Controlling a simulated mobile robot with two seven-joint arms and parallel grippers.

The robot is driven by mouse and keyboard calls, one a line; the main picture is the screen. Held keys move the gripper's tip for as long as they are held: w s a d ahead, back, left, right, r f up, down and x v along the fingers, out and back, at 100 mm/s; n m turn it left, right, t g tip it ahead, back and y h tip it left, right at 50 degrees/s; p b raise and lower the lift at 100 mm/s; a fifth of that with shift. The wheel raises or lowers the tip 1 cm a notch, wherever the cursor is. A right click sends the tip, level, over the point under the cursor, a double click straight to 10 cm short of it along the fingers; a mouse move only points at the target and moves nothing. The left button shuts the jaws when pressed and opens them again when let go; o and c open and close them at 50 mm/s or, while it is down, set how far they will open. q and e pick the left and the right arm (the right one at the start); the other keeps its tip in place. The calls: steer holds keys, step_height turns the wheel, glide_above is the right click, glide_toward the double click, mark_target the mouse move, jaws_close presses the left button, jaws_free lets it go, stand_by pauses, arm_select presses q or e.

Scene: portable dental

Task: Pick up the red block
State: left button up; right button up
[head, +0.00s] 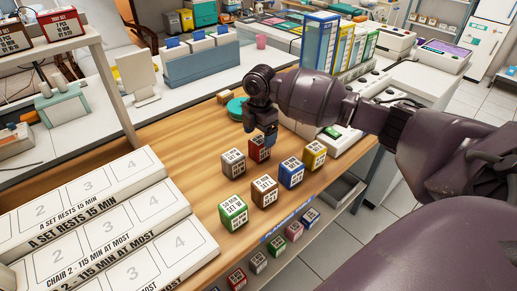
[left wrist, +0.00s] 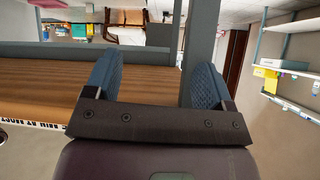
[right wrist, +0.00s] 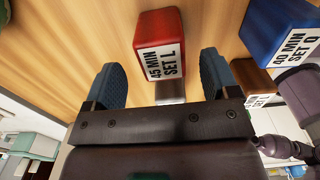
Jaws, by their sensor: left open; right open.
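The red block (head: 259,149), labelled 45 MIN SET L, stands on the wooden counter (head: 190,150). My right gripper (head: 268,134) is just above it and partly hides it in the head view. In the right wrist view the red block (right wrist: 159,32) lies between the lines of the two open fingers (right wrist: 160,62), mostly past their tips; I see no contact. My left gripper (left wrist: 155,68) is open and empty in the left wrist view, facing a wooden surface's edge; it is not in the head view.
Close around stand grey (head: 233,163), brown (head: 264,191), blue (head: 291,172), yellow (head: 315,155) and green (head: 232,211) blocks. A teal disc (head: 236,109) lies behind. White numbered trays (head: 110,225) are at left. Several small blocks sit on a lower shelf, including a red one (head: 237,279).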

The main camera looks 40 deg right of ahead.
mark_target(260, 139)
step_height(260, 139, down, 5)
steer(key=shift+s+f+b, duration=0.1)
steer(key=shift+b, duration=0.45)
steer(key=c, duration=1)
steer(key=shift+c, duration=0.2)
